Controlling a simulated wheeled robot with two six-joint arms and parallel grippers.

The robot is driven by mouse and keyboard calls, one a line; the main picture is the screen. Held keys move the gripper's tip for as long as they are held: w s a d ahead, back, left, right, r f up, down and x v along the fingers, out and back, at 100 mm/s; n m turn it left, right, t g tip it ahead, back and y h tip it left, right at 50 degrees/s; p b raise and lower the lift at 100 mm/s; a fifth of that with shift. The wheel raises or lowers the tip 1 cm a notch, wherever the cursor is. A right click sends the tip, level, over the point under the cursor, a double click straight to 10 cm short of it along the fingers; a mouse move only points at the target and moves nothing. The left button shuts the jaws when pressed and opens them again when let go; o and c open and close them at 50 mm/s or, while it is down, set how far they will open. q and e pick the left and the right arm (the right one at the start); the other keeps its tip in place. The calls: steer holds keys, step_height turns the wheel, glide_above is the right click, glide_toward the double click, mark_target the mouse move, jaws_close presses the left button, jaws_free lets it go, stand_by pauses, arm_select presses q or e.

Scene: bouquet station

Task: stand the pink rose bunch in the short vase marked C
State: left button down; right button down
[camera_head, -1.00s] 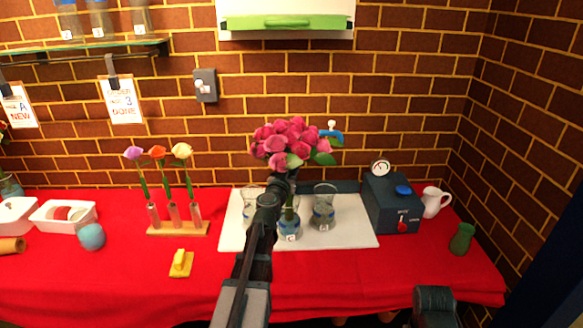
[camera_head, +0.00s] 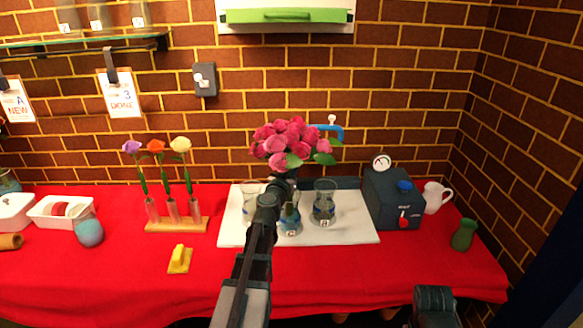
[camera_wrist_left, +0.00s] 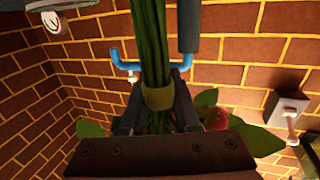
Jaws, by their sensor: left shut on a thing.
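The pink rose bunch (camera_head: 290,138) is upright, its blooms in front of the brick wall. My left gripper (camera_head: 286,180) is shut on it just below the blooms. In the left wrist view the green stems (camera_wrist_left: 150,45) with a yellowish band (camera_wrist_left: 159,97) run between the fingers (camera_wrist_left: 156,115). The short vase (camera_head: 290,220) is the middle one on the white mat, with blue water and a small label too blurred to read surely. The stems come down over or into its neck; my arm hides which.
A clear vase (camera_head: 324,203) stands right of the short vase, and another (camera_head: 251,196) left, partly behind my arm. The white mat (camera_head: 350,232) carries them. A dark box (camera_head: 393,200) with a gauge stands at right. A blue hook (camera_head: 329,130) is behind the roses.

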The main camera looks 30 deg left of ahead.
arm_select(q)
steer(key=shift+f+b, duration=0.55)
arm_select(e)
steer(key=shift+f, duration=0.55)
arm_select(q)
steer(key=c, duration=0.6)
jaws_free()
steer(key=shift+o, duration=0.2)
